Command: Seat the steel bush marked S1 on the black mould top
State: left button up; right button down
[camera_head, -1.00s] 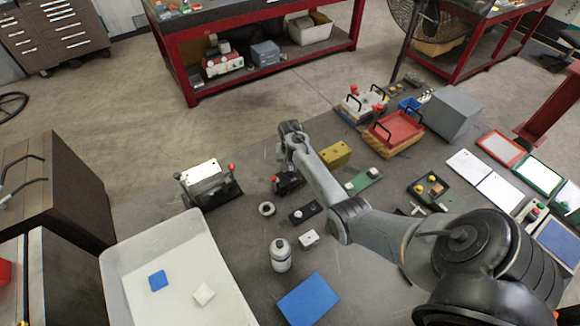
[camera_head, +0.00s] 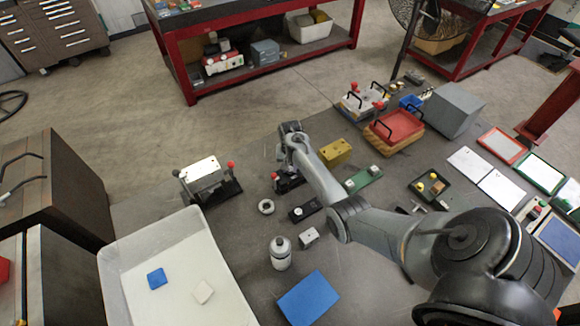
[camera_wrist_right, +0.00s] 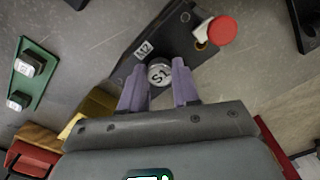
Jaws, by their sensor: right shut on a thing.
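The steel bush marked S1 (camera_wrist_right: 159,73) is a short round metal piece, held upright between the two fingers of my right gripper (camera_wrist_right: 158,80). In the right wrist view it is over a black plate (camera_wrist_right: 180,40) with a tag reading M2 and a red knob (camera_wrist_right: 222,30). Whether the bush touches the plate, I cannot tell. In the head view my right gripper (camera_head: 284,182) is down at the black plate (camera_head: 291,186), with the red knob (camera_head: 275,176) to its left. The bush is hidden there by my arm. My left gripper is not in view.
A green strip (camera_head: 364,179) with metal pieces and a yellow block (camera_head: 336,152) lie to the right. A white bin (camera_head: 115,290) is at the front left.

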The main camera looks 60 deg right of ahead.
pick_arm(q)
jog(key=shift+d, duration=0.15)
pick_arm(e)
jog(key=shift+f, duration=0.2)
jog(key=c, duration=0.8)
grip_release()
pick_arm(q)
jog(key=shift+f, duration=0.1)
pick_arm(e)
jog(key=shift+o, duration=0.2)
